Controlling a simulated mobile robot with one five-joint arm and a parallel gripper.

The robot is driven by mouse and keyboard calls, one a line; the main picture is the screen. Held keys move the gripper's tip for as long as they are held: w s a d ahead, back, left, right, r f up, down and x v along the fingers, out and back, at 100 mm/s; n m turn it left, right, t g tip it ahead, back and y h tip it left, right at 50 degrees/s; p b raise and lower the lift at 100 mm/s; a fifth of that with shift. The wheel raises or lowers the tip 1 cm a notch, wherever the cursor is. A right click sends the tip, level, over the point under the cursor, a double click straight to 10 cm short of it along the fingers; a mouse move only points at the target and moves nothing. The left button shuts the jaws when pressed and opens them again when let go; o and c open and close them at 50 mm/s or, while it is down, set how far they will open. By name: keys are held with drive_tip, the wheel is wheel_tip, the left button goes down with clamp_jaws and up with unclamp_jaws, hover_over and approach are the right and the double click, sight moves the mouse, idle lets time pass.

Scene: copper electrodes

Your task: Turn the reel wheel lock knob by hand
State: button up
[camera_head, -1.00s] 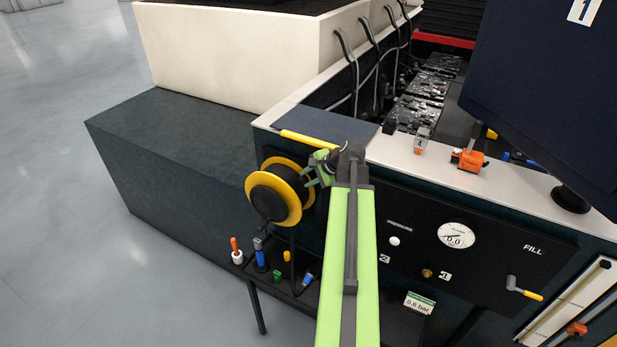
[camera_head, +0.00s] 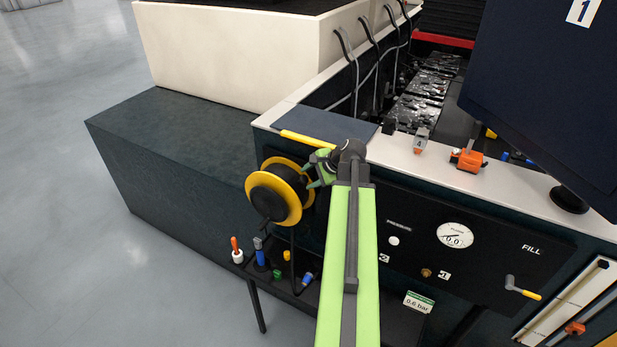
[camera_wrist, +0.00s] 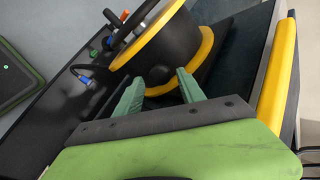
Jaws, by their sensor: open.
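The reel wheel (camera_head: 281,191), a black drum with two yellow rims, is mounted at the left end of the dark front panel. It also shows in the wrist view (camera_wrist: 172,52), filling the upper middle. My gripper (camera_head: 312,175) is at the right side of the reel, close to its rear yellow rim. In the wrist view my gripper's two green fingers (camera_wrist: 160,88) are apart, with the black drum and part of the yellow rim beyond them.
A yellow bar (camera_head: 308,139) lies along the counter edge above the reel. Below is a black shelf (camera_head: 325,297) with small coloured tools (camera_head: 261,254). A gauge (camera_head: 455,235) and yellow-handled crank (camera_head: 523,288) are on the panel to the right. Open floor lies left.

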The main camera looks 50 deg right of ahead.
drive_tip(key=shift+s+d+r, duration=0.15)
drive_tip(key=shift+s+r, duration=0.35)
drive_tip(key=p+v, duration=0.2)
drive_tip(key=v, duration=0.1)
drive_tip(key=p+v, duration=0.1)
drive_tip(key=p, duration=0.1)
drive_tip(key=shift+s+d+r, duration=0.25)
drive_tip(key=shift+s+d, duration=0.1)
